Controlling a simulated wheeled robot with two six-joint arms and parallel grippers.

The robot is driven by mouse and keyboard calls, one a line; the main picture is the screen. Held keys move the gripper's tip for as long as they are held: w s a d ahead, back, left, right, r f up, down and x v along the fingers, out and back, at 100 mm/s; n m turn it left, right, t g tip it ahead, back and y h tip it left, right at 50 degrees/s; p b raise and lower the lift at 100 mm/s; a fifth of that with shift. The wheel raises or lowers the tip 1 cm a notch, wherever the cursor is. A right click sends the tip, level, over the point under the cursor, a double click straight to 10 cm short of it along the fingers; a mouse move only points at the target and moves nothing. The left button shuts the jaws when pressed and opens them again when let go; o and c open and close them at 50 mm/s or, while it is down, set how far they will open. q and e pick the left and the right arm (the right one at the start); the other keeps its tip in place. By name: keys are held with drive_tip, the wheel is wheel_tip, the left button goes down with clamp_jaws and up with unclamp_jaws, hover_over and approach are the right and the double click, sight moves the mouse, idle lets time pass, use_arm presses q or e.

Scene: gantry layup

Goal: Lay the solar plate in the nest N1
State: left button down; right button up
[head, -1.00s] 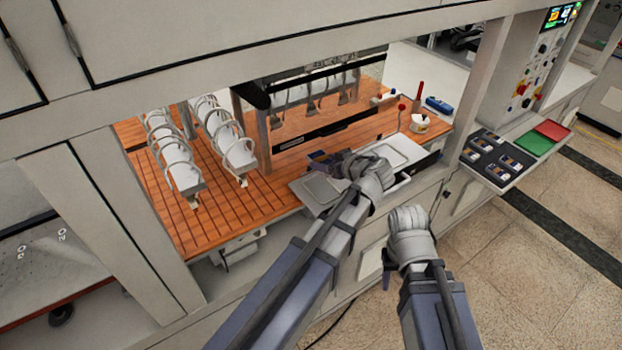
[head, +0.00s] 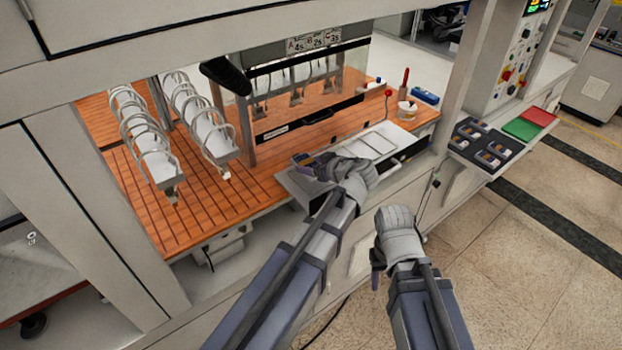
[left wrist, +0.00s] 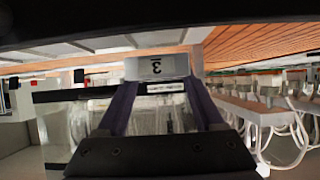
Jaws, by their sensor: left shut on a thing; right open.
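My left gripper (head: 308,163) is low over the left part of a grey tray at the front of the bench. It is shut on a small piece, which I take to be the solar plate; its pale face with an upside-down "3" (left wrist: 157,67) shows between the purple fingertips in the left wrist view. The hand and fingers hide most of it in the head view. Pale recessed panels on the tray (head: 347,150) lie to the right of the gripper; I cannot read which is N1. My right gripper (head: 377,262) is open and empty, in front of the bench.
White looped racks (head: 195,125) stand on the slatted wooden table at left. A dark gantry bar (head: 305,118) spans behind the tray. A dark holder (head: 482,145) with several small pieces and green and red pads (head: 528,127) are at right. Posts frame the opening.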

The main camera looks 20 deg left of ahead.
use_arm(q)
drive_tip(key=shift+f+b, duration=1.75)
drive_tip(key=shift+f, duration=0.05)
use_arm(e)
drive_tip(key=shift+f, duration=1.8)
